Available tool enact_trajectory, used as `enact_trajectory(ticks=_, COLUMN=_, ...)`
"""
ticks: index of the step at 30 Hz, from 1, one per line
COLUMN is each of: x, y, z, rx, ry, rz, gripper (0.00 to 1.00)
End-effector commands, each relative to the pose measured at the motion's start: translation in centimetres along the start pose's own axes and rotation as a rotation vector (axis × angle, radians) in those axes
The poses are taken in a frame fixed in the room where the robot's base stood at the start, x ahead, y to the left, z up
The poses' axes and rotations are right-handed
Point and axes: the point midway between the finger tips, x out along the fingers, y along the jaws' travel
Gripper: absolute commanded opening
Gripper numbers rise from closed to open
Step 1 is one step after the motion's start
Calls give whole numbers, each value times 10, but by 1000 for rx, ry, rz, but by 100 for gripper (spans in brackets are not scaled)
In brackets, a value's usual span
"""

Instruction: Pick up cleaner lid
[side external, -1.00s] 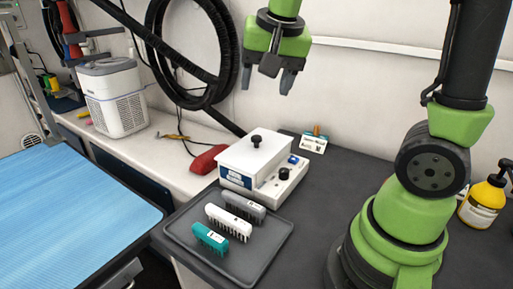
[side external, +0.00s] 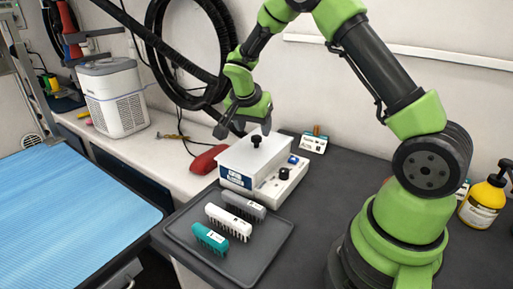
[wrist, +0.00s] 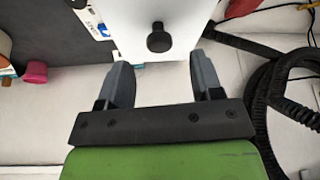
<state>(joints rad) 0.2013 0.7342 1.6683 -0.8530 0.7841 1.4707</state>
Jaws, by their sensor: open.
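The cleaner lid (side external: 242,155) is a white flat cover with a black knob (side external: 256,141) on top. It sits on the white cleaner box (side external: 236,180) on the dark counter. My gripper (side external: 243,130) is above the lid, at its back edge, with the fingers pointing down. In the wrist view the lid (wrist: 136,22) and its knob (wrist: 159,38) lie just beyond the two grey fingertips (wrist: 158,68). The fingers are apart and nothing is between them. The knob appears in line with the gap.
A grey tray (side external: 250,262) with teal, white and grey brushes stands in front of the cleaner. A red object (side external: 207,158) lies to its left, a small card (side external: 314,143) behind right. A black hose (side external: 160,50) hangs behind. A yellow bottle (side external: 484,205) is far right.

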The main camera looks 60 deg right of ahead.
Motion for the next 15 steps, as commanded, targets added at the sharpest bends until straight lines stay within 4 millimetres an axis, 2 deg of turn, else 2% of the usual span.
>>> enact_trajectory(ticks=6, x=34, y=1, z=2, rx=1, ry=-3, rz=4, gripper=60)
enact_trajectory(ticks=9, x=42, y=0, z=2, rx=-1, ry=-3, rz=0, gripper=60)
enact_trajectory(ticks=15, x=43, y=0, z=2, rx=0, ry=-3, rz=-2, gripper=60)
